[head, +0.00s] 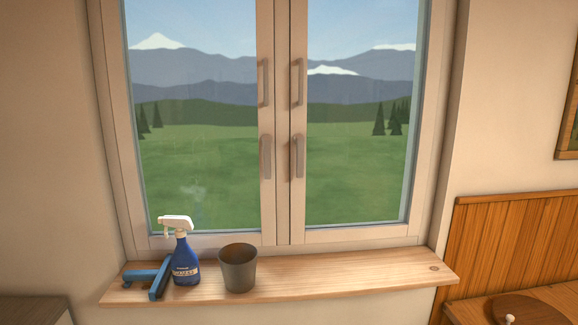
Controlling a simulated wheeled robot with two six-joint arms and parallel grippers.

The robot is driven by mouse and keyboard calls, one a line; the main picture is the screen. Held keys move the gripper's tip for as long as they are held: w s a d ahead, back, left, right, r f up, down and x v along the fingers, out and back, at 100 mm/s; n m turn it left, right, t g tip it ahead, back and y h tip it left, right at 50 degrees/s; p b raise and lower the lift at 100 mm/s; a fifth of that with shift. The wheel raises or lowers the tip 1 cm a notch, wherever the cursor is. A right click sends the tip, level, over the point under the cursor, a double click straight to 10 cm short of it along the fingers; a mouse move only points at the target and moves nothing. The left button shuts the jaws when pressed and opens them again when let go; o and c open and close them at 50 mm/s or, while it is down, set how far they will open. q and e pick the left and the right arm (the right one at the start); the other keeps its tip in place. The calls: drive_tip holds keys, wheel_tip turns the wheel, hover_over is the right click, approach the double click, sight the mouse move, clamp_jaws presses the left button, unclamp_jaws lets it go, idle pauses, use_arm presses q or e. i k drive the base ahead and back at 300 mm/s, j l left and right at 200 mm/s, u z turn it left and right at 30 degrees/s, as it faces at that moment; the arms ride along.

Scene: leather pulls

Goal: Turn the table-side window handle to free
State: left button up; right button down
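A closed two-sash window (283,150) fills the middle of the head view. The right sash, on the table's side, carries an upper grey bar (301,82) and a lower grey bar (299,157) on its inner frame; both stand upright. The left sash has a matching upper bar (264,82) and lower bar (266,157), also upright. I cannot tell from their shape which bars turn. Neither of my grippers is in view, and nothing touches the bars.
A wooden sill (340,271) runs below the window. A wooden table (558,298) is at lower right.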

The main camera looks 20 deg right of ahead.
sight(299, 139)
drive_tip(key=l+z, duration=0.1)
drive_tip(key=z, duration=0.3)
drive_tip(key=i+l+z, duration=0.1)
drive_tip(key=z, duration=0.25)
drive_tip(key=i+z, duration=0.1)
drive_tip(key=z, duration=0.3)
drive_tip(key=l+z, duration=0.1)
drive_tip(key=z, duration=0.25)
drive_tip(key=i+z, duration=0.1)
drive_tip(key=i, duration=0.2)
